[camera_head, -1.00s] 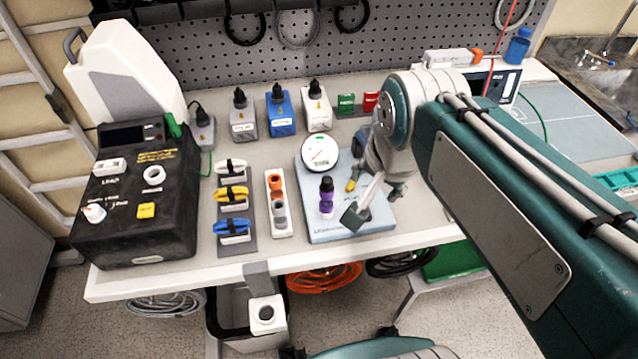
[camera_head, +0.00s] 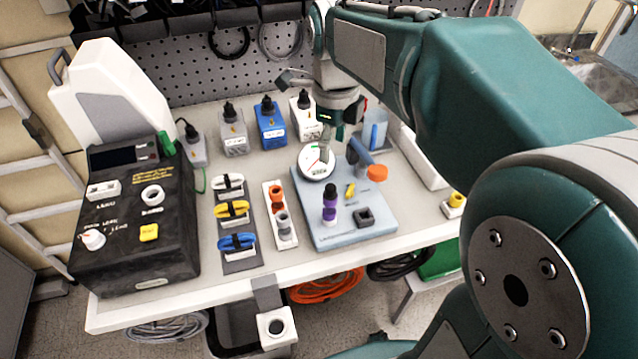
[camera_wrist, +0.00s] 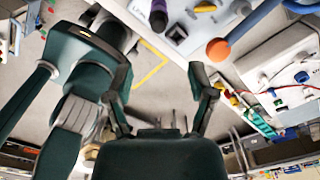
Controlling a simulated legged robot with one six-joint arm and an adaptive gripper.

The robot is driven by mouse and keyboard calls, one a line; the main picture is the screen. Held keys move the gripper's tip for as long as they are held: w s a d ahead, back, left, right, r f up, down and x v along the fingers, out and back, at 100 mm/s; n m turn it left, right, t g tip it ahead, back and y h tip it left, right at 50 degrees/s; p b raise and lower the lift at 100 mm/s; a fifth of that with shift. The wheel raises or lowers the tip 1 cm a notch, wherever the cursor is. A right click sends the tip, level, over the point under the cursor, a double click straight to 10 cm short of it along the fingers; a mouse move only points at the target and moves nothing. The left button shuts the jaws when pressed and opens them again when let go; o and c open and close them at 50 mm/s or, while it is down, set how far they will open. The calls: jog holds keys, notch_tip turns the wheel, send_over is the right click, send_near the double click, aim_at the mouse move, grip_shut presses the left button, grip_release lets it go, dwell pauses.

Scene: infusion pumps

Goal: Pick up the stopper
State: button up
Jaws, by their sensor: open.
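I cannot tell for sure which piece is the stopper. A small yellow piece (camera_head: 350,190), a black-and-purple bottle (camera_head: 329,206) and a dark square block (camera_head: 364,218) are on the light blue board (camera_head: 325,236). A blue rod with an orange round end (camera_head: 377,173) is at the board's right side; that orange end also shows in the wrist view (camera_wrist: 218,48). My gripper (camera_head: 338,140) is above the back of the board, near the round gauge (camera_head: 317,162). In the wrist view my gripper (camera_wrist: 160,78) is open, with nothing between its fingers.
A white holder with orange and grey plugs (camera_head: 280,225) and a rack of cable clips (camera_head: 240,258) stand left of the board. Black-topped bottles (camera_head: 270,125) line the back. The dark pump box (camera_head: 130,220) fills the left. The table's front edge (camera_head: 190,286) is clear.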

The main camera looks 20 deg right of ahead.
send_over(330, 186)
jog(key=d, duration=0.1)
notch_tip(330, 186, down, 5)
jog(key=shift+r, duration=0.1)
jog(key=f, duration=0.2)
jog(key=a+f, duration=0.1)
jog(key=f, duration=0.2)
jog(key=shift+a, duration=0.15)
jog(key=shift+d+f, duration=0.25)
jog(key=shift+f, duration=0.2)
jog(key=shift+a, duration=0.1)
jog(key=c, duration=1)
